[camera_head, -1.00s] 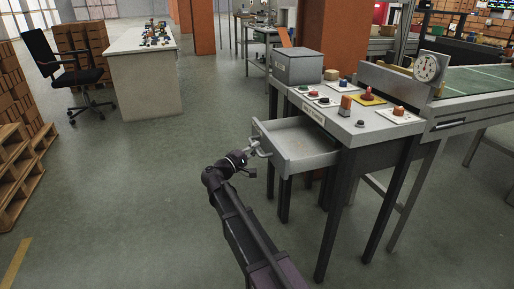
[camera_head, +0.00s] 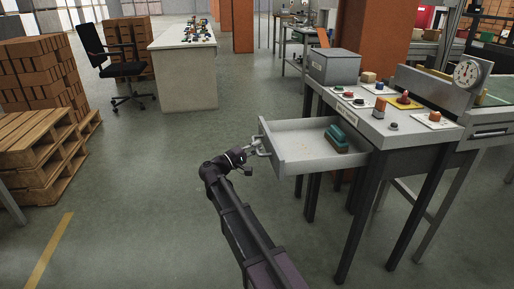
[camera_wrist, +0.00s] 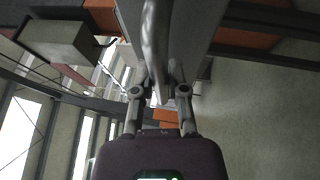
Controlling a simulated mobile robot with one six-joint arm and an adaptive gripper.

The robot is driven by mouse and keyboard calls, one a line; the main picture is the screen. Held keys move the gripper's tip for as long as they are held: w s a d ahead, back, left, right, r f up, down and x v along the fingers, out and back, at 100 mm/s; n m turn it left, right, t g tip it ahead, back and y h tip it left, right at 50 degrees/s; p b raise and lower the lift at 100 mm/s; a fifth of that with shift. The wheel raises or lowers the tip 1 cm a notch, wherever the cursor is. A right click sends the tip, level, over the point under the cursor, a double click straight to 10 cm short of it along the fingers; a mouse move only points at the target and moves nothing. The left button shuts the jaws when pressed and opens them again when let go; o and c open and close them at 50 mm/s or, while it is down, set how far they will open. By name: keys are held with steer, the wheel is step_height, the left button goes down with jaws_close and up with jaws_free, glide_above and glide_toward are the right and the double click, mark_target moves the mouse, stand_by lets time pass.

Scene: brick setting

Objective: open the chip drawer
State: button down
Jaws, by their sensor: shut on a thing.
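The chip drawer (camera_head: 290,137) is a grey drawer pulled well out from the grey metal table (camera_head: 352,107) in the head view. A green and brown block-like thing (camera_head: 337,138) lies inside it toward the table side. My gripper (camera_head: 254,149) is at the drawer's front, shut on the drawer handle (camera_head: 264,146). In the wrist view the curved metal handle (camera_wrist: 154,50) passes between the fingers of my gripper (camera_wrist: 158,98). The fingertips are partly hidden behind the handle.
The table top carries a grey box (camera_head: 334,66), several coloured buttons and a dial gauge (camera_head: 467,73). Wooden pallets (camera_head: 45,150) with bricks, an office chair (camera_head: 122,65) and a white counter (camera_head: 184,70) stand to the left. The floor between them and the drawer is clear.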

steer(key=shift+d, duration=0.15)
steer(key=c, duration=0.6)
jaws_free()
steer(key=shift+d, duration=0.1)
steer(key=shift+c, duration=0.2)
steer(key=shift+s, duration=0.1)
